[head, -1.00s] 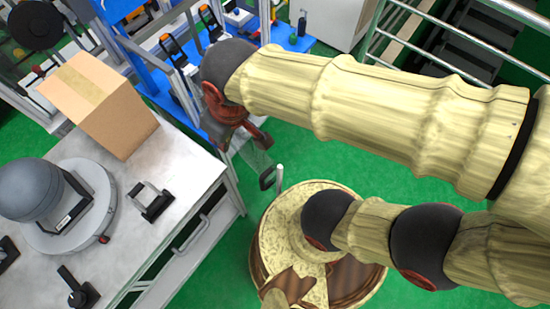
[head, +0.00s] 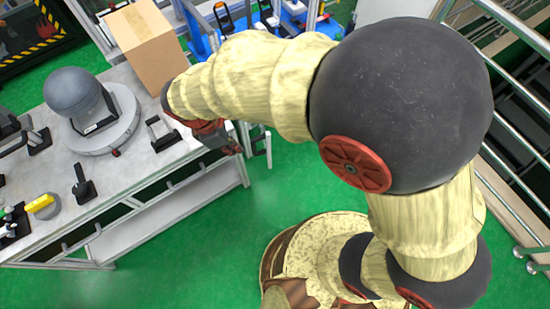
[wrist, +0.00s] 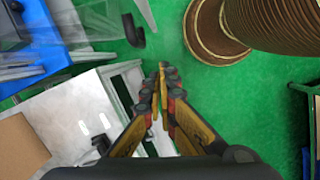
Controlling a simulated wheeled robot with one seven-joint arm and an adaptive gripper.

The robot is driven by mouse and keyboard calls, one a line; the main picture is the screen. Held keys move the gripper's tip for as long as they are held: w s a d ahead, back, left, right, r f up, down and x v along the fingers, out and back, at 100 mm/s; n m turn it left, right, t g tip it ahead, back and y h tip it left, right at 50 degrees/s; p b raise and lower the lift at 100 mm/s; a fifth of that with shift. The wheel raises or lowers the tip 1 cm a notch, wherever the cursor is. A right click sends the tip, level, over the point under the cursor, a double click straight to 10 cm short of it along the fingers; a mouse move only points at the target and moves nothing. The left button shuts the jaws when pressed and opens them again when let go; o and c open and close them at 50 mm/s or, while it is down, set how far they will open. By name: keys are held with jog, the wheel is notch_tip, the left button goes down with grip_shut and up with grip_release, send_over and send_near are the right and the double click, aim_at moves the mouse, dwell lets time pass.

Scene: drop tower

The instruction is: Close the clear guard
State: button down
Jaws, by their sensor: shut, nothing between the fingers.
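The clear guard (wrist: 88,22) shows in the wrist view as a see-through pane at the upper left, with a black hooked handle (wrist: 134,32) at its right end. In the head view my arm hides most of the guard; how far open it stands cannot be told. My gripper (wrist: 162,68) is shut and empty, with its fingertips together below and right of the handle, apart from it in the picture. In the head view my gripper (head: 236,150) is beside the right end of the workbench.
The workbench (head: 140,180) carries a cardboard box (head: 150,45), a grey dome on a round plate (head: 75,95) and several black handles. Blue equipment (head: 205,45) stands behind. Metal railings (head: 515,130) are at the right. Green floor (head: 200,250) lies clear in front of the bench.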

jog(key=w+d+f+n+b, duration=0.1)
jog(key=w+d+f+b, duration=0.1)
jog(key=d+f+b, duration=0.3)
jog(key=shift+w+d+f+n, duration=0.4)
jog(key=shift+d+f, duration=0.15)
jog(key=shift+f, duration=1.65)
jog(key=shift+d, duration=0.1)
